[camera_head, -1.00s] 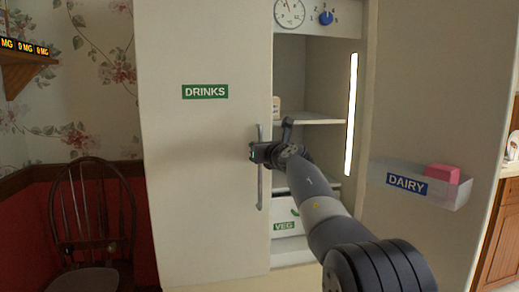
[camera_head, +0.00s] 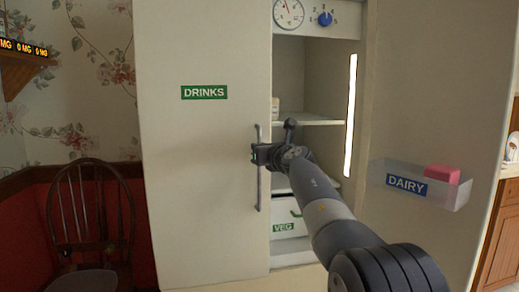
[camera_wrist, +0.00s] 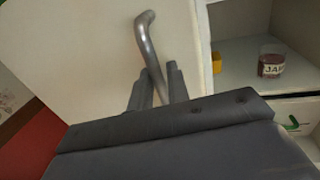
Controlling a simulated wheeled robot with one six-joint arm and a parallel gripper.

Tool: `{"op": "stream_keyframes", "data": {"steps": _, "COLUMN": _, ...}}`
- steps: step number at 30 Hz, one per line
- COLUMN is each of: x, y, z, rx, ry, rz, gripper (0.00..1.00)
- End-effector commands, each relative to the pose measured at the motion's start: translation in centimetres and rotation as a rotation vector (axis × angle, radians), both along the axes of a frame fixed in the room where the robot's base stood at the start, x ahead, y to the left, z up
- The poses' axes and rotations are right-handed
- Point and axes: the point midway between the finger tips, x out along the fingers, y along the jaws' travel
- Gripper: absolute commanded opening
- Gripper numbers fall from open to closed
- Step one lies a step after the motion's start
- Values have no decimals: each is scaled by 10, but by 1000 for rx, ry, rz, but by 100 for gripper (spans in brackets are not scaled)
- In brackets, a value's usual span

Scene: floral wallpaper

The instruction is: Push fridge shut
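The fridge's left door (camera_head: 200,160) is cream with a green DRINKS label (camera_head: 204,92). Its vertical grey handle (camera_head: 260,190) is near its right edge. My gripper (camera_head: 257,154) is at the handle's middle; in the wrist view its fingers (camera_wrist: 157,85) stand close together on both sides of the handle (camera_wrist: 148,38) and appear shut on it. The fridge's right door (camera_head: 425,90) stands open, with a clear DAIRY bin (camera_head: 450,193) holding a pink block (camera_head: 441,173). The interior shows between the two doors.
Inside are a shelf (camera_head: 310,119), a labelled jar (camera_wrist: 271,63), a yellow item (camera_wrist: 216,63) and a VEG drawer (camera_head: 290,217). A dial and blue knob (camera_head: 325,19) sit on top. A dark wooden chair (camera_head: 90,220) stands left; a wooden cabinet (camera_head: 503,235) stands right.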

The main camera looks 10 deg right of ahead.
Motion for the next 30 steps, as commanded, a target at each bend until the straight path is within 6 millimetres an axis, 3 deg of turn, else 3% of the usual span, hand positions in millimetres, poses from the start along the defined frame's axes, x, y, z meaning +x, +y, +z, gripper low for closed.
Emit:
{"op": "stream_keyframes", "data": {"steps": 15, "x": -78, "y": -25, "z": 0, "rx": 0, "ry": -1, "rz": -2, "gripper": 17}}
{"op": "stream_keyframes", "data": {"steps": 30, "x": -89, "y": -28, "z": -1, "rx": 0, "ry": 0, "rz": -1, "gripper": 17}}
